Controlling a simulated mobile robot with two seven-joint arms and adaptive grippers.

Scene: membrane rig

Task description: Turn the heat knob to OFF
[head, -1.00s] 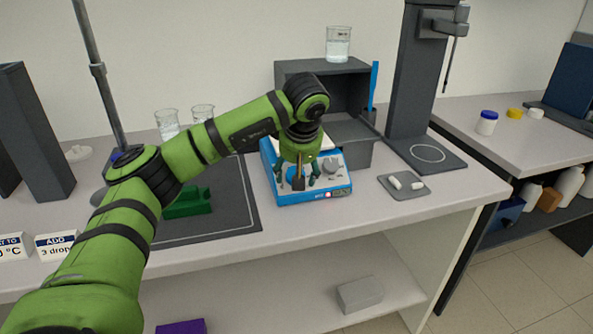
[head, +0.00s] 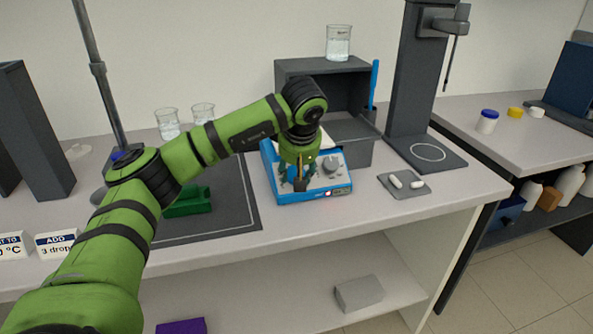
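The blue and white hotplate (head: 315,194) stands on the bench with its control face towards me. A grey round knob (head: 331,165) shows on the right of that face. A small red light (head: 327,193) shows on the front edge. My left gripper (head: 300,184) points down over the left part of the control face, left of the visible knob. It hides the panel below it, including any second knob there. I cannot tell whether its fingers are closed on anything. My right gripper is not in view.
A dark open box (head: 300,69) with a beaker (head: 339,43) on top stands behind the hotplate. A grey stand (head: 408,100) and a small tray (head: 417,188) are to the right. A green block (head: 190,203) lies on the dark mat (head: 225,222) to the left.

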